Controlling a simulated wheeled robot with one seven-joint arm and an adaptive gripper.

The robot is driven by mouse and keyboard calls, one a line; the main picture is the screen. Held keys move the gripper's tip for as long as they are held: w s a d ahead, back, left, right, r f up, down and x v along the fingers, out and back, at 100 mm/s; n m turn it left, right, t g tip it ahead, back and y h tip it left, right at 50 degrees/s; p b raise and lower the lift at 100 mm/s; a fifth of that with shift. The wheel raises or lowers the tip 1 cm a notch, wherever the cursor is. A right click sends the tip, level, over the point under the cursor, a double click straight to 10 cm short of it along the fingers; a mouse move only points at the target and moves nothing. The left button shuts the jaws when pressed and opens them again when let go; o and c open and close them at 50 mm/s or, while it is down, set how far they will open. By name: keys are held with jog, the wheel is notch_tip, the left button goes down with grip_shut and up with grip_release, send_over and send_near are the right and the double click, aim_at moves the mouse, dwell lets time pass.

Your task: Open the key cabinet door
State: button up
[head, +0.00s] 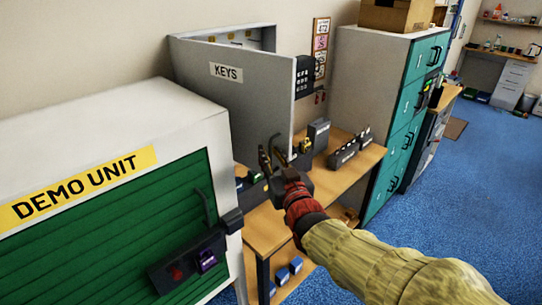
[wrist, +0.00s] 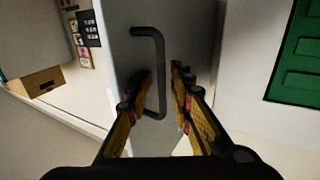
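The key cabinet is on the back wall, and its grey door (head: 240,95), labelled KEYS, stands partly open. A strip of the cabinet's interior (head: 238,38) with yellow tags shows above the door's top edge. The door (wrist: 180,25) also fills the middle of the wrist view, with a dark bar handle (wrist: 158,60) on it. My gripper (head: 270,155) is at the lower right part of the door. In the wrist view my gripper (wrist: 163,90) is open, its fingers on either side of the handle's lower part. I cannot tell whether they touch it.
A white demo unit (head: 120,110) with a green shutter stands close at left. A wooden bench (head: 350,165) with small devices lies below the door. A grey cabinet with teal drawers (head: 410,120) stands to the right. Blue floor (head: 470,190) is clear at right.

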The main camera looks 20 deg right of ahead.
jog(key=s+a, duration=0.1)
jog(key=s, duration=1.1)
dwell(0.5)
jog(key=s+d+f+g, duration=0.1)
jog(key=s+f+g, duration=0.25)
jog(key=f, duration=0.35)
jog(key=s+f+g, duration=0.3)
jog(key=f+g, duration=0.2)
jog(key=f, duration=0.1)
jog(key=s+a+r+n+g+y, duration=0.1)
jog(key=s+a+r+g, duration=0.1)
jog(key=s+a+g, duration=0.2)
jog(key=s+a, duration=0.2)
jog(key=s, duration=0.2)
jog(key=shift+a+r+y, duration=0.2)
jog(key=shift+a+y, duration=0.2)
